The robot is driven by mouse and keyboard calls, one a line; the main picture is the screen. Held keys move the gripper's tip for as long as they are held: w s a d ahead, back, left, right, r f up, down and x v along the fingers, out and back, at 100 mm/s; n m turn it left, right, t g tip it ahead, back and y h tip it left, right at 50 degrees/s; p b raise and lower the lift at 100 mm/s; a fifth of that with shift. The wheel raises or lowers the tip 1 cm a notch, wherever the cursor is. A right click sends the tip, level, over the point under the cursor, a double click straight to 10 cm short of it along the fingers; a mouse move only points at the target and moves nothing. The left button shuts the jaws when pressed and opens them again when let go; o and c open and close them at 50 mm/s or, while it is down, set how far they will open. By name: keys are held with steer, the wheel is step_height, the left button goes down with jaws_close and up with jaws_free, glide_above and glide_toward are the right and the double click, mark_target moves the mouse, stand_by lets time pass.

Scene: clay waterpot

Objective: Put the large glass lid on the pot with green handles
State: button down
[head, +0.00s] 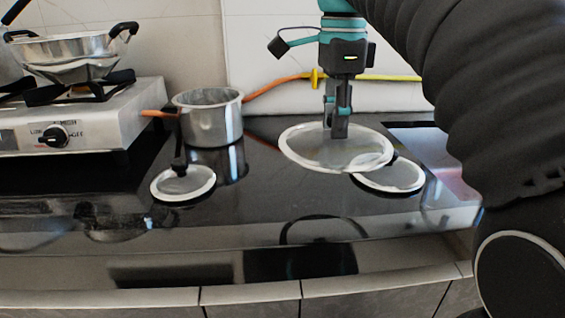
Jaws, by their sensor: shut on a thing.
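My gripper (338,130) points straight down and is shut on the large glass lid (310,152), at or near its middle. The lid is a round clear disc with a pale rim. It is held roughly level, seemingly above the dark counter, and overlaps a smaller lid in the picture. The knob between my fingers is hard to make out. I see no pot with clearly green handles. A silver pot (62,47) with dark handles sits on the burner at the upper left. Part of another metal pot (8,66) is cut off by the left edge.
A small saucepan (212,120) with an orange handle stands left of the held lid. Smaller glass lids lie at the front left (186,183) and right (398,178). The stove (90,125) is at left. A yellow-orange hose (390,78) runs along the wall.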

steer(key=w+a+f, duration=0.2)
steer(key=w, duration=0.1)
steer(key=w+a+f, duration=0.2)
steer(key=w+a, duration=0.1)
steer(key=w+a+f, duration=0.2)
steer(key=f, duration=0.1)
steer(key=shift+w+a, duration=0.2)
steer(key=shift+w, duration=0.2)
steer(key=shift+f, duration=1.75)
steer(key=shift+f, duration=0.15)
steer(key=c, duration=0.8)
jaws_free()
steer(key=shift+f+b, duration=0.2)
steer(key=shift+b, duration=0.35)
